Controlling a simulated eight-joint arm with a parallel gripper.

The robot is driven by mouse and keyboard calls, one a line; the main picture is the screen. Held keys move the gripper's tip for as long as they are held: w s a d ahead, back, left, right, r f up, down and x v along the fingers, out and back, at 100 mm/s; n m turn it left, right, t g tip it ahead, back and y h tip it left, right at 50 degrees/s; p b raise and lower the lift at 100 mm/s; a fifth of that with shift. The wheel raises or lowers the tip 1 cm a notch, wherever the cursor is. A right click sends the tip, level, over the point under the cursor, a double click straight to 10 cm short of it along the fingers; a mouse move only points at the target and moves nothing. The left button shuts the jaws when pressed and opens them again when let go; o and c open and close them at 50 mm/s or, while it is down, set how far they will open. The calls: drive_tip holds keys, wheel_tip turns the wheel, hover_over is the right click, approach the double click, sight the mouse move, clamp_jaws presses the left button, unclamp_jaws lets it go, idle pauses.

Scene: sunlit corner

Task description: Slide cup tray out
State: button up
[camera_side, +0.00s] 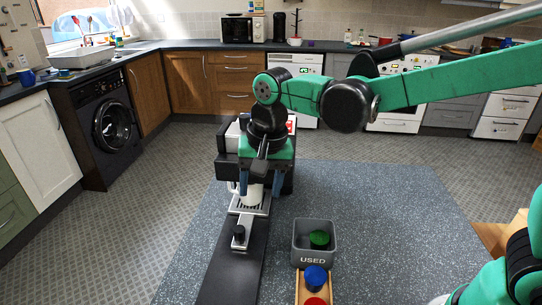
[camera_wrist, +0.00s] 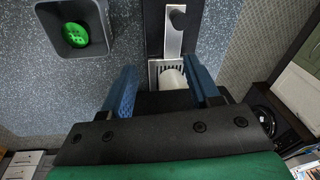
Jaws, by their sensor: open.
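The cup tray (camera_side: 245,211) is a metal plate with a slotted grille and a dark knob (camera_side: 239,234) at its near end. It sits at the foot of the black coffee machine (camera_side: 286,178).
A grey bin (camera_side: 314,260) marked USED stands right of the tray, with a green capsule (camera_side: 319,239) inside. In front is a wooden rack (camera_side: 299,291) with blue (camera_side: 315,277) and red (camera_side: 315,301) capsules. A black strip (camera_side: 232,276) runs toward the camera in front of the tray.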

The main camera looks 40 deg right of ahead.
sight(238, 229)
drive_tip(key=a+f, duration=0.1)
drive_tip(key=w+a+f+m+g, duration=0.1)
drive_tip(key=a+f+m, duration=0.1)
drive_tip(key=a, duration=0.1)
drive_tip(key=shift+w+f+g, duration=0.15)
drive_tip(key=shift+w+g, duration=0.15)
drive_tip(key=shift+g, duration=0.1)
drive_tip(key=shift+d+f, duration=0.1)
drive_tip(key=shift+f, duration=3.25)
drive_tip(key=shift+f, duration=0.1)
drive_tip(key=c, duration=0.8)
drive_tip(key=shift+o, duration=0.2)
